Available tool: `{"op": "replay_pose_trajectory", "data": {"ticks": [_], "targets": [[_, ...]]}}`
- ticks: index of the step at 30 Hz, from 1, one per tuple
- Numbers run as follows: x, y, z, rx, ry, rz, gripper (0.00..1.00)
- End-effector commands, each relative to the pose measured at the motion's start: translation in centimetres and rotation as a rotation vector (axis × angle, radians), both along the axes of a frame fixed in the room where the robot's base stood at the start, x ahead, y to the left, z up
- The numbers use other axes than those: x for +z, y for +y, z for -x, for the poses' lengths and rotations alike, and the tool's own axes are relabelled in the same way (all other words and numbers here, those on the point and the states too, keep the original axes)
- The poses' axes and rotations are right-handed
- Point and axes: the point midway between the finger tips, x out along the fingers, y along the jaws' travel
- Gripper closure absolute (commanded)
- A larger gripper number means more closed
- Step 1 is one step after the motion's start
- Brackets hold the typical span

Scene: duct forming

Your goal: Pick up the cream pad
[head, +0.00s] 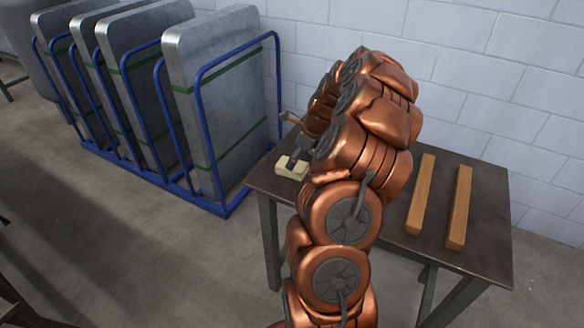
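The cream pad (287,170) is a small pale block near the left end of the dark table (400,241), partly covered by my gripper. My gripper (295,160) is dark grey and reaches down over the pad from the upper right. Its fingertips overlap the pad in the head view. I cannot tell whether they touch it, or whether the pad rests on the table or is slightly raised. My copper arm hides most of the gripper and the middle of the table.
Two wooden bars (421,194) (460,207) lie side by side on the table, right of my arm. A blue rack (203,130) holding large grey metal panels (222,95) stands left of the table. A white block wall is behind. Open floor lies at the lower left.

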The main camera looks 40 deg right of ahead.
Motion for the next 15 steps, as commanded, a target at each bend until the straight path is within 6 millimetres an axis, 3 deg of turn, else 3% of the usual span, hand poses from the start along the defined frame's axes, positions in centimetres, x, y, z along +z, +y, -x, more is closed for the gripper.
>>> {"op": "replay_pose_trajectory", "data": {"ticks": [9,15], "targets": [[-3.6,0.8,-1.1,0.002,0.003,-0.002,0.03],[-4.0,0.8,-1.2,0.001,0.0,0.002,0.03]]}}
